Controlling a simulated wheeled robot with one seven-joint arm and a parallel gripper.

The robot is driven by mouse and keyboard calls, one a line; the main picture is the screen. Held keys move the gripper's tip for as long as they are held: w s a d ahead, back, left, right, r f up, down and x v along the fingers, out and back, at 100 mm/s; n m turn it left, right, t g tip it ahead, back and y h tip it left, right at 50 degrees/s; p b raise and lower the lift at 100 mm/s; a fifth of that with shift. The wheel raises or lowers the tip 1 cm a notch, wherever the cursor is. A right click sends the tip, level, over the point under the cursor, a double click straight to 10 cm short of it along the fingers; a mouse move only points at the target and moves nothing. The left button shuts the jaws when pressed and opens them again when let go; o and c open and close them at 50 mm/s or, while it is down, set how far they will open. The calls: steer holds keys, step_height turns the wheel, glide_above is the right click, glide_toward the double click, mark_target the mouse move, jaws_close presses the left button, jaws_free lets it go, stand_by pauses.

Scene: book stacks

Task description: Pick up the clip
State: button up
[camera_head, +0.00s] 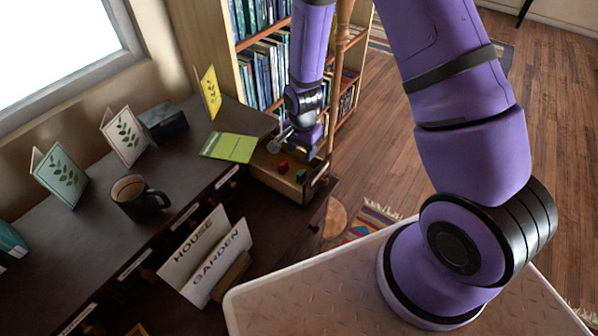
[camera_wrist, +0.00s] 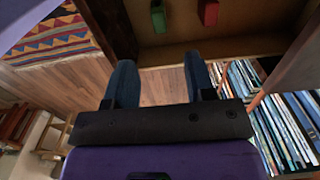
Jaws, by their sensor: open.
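A small red piece (camera_head: 283,167) and a small green piece (camera_head: 301,176) lie apart in an open drawer (camera_head: 266,168). In the wrist view the green piece (camera_wrist: 158,17) is left of the red piece (camera_wrist: 209,12), both near the top edge. They look like small clips, but I cannot tell which is the clip. My gripper (camera_head: 293,147) is over the drawer's far side, above and apart from both pieces. In the wrist view its two fingers (camera_wrist: 158,62) are spread, with nothing between them.
The dark desk (camera_head: 93,236) holds a mug (camera_head: 138,197), standing cards (camera_head: 124,136), a green-yellow sheet (camera_head: 229,147) and a dark box (camera_head: 163,122). A bookcase (camera_head: 246,83) stands behind my gripper. Signs reading HOUSE and GARDEN (camera_head: 204,255) stand below the desk edge. Wooden floor is open at right.

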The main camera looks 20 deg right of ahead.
mark_target(301, 173)
step_height(301, 173, down, 7)
steer(key=shift+r, duration=0.15)
steer(key=shift+s+a+f, duration=0.1)
steer(key=shift+f, duration=1.25)
steer(key=shift+a+f, duration=0.1)
steer(key=shift+f, duration=1.2)
jaws_close()
